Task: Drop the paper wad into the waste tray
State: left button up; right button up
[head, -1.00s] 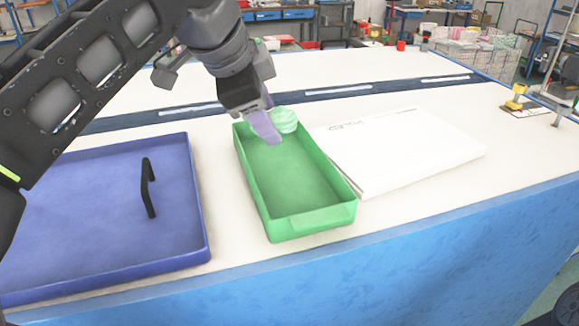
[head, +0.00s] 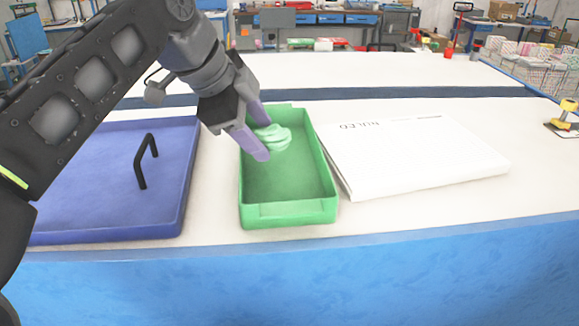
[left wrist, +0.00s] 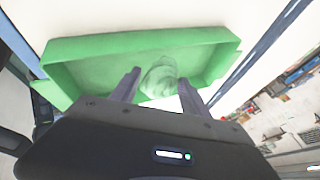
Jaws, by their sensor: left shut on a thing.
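The paper wad (head: 274,138) is a pale green crumpled lump. In the head view it shows at the far end of the open green tray (head: 288,212). My left gripper (head: 261,138), with purple fingers, is shut on the wad and tilts down over the tray. In the left wrist view the wad (left wrist: 160,78) sits between the two fingers, with the green tray (left wrist: 140,42) behind it. I cannot tell how high the wad is above the tray floor. My right gripper is not in view.
A blue tray (head: 88,222) with a black handle (head: 146,160) lies left of the green tray. A white flat box (head: 415,160) lies close on its right. The white table (head: 400,226) has free room in front. A dark strip (head: 420,97) crosses behind.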

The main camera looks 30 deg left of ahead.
pick_arm(q)
jog(key=shift+w+d+f, duration=0.2)
jog(key=shift+f, duration=0.05)
jog(key=shift+s, duration=0.15)
jog(key=o, duration=1.4)
jog(key=shift+a, duration=0.1)
jog(key=shift+o, duration=0.2)
jog(key=shift+r, duration=0.1)
